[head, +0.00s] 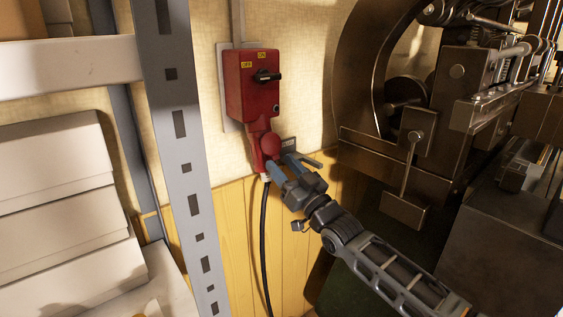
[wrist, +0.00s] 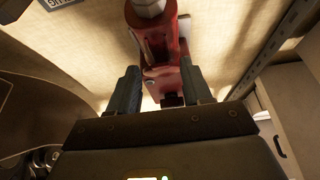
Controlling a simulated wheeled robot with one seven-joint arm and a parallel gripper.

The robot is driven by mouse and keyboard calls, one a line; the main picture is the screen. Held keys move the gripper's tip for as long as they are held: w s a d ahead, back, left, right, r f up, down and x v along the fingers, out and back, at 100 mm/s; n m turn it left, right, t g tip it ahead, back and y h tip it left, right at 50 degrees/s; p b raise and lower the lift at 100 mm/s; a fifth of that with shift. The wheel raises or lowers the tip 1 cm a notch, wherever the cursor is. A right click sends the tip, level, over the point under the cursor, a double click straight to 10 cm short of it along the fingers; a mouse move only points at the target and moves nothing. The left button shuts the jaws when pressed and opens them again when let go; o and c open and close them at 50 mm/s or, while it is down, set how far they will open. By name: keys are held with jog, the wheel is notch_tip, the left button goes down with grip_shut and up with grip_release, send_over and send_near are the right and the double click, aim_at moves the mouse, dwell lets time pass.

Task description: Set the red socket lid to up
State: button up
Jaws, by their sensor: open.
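The red socket (head: 256,150) hangs below a red switch box (head: 252,85) on the wall. Its rounded red lid (head: 270,146) shows at the socket's right side, just above my fingertips. My gripper (head: 279,161) is open at the lower right of the socket, close to the lid. In the wrist view, the red socket body (wrist: 160,50) rises beyond and between the two spread fingers of my gripper (wrist: 160,82). Part of the red piece between the fingers is dark, and I cannot tell whether a finger touches the lid.
A black cable (head: 264,230) hangs from the plug below the socket. A grey perforated shelf post (head: 185,150) stands close on the left, with white boxes (head: 60,190) behind it. A large dark metal machine (head: 400,130) fills the right.

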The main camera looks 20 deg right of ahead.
jog(key=shift+w+a+r, duration=0.15)
jog(key=shift+w+r, duration=0.05)
jog(key=shift+w, duration=0.25)
jog(key=shift+c, duration=0.4)
grip_shut()
